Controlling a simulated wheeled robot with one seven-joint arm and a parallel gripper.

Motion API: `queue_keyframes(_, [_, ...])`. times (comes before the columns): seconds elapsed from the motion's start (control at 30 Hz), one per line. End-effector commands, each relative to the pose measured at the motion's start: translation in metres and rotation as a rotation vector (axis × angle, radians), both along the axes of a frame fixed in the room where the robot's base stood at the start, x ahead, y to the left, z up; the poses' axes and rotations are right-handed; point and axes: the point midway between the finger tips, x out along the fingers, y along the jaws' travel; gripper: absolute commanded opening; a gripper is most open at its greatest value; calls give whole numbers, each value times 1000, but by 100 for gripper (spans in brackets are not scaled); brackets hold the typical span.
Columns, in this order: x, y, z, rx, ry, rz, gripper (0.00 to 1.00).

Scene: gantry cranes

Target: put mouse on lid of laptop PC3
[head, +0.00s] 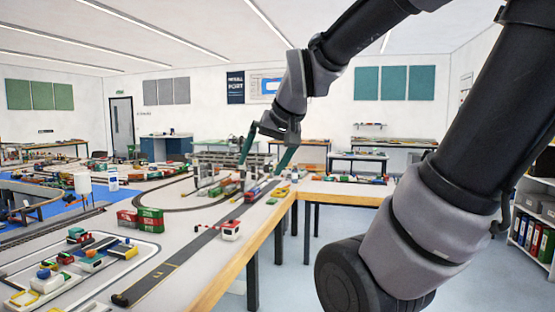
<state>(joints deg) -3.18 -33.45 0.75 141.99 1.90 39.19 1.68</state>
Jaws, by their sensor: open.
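My gripper (262,166) hangs in the middle of the head view with its two teal fingers spread apart. It is open, and nothing shows between the fingers except the background. It is in front of the far part of the model layout, and I cannot tell its exact height above it. I cannot make out a mouse or a laptop marked PC3 in this view. Items on the far tables are too small to tell, and my arm hides much of the right side.
A long wooden-edged table (228,277) with model tracks, vehicles and stacked containers (150,219) fills the left. Its branch (340,190) extends right. Workbenches (388,145) line the back wall. A shelf of binders (532,232) stands far right. Floor (292,280) is clear right of the table.

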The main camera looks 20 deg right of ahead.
Motion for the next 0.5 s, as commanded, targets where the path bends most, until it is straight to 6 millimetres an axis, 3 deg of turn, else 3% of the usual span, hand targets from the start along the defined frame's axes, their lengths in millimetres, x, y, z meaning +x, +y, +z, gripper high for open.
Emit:
queue_keyframes(0.1, [-36, -8, 10, 38, 25, -40, 100])
queue_keyframes(0.2, [-53, -10, 12, 57, 45, -56, 100])
queue_keyframes(0.5, [-60, -10, 12, 68, 57, -62, 100])
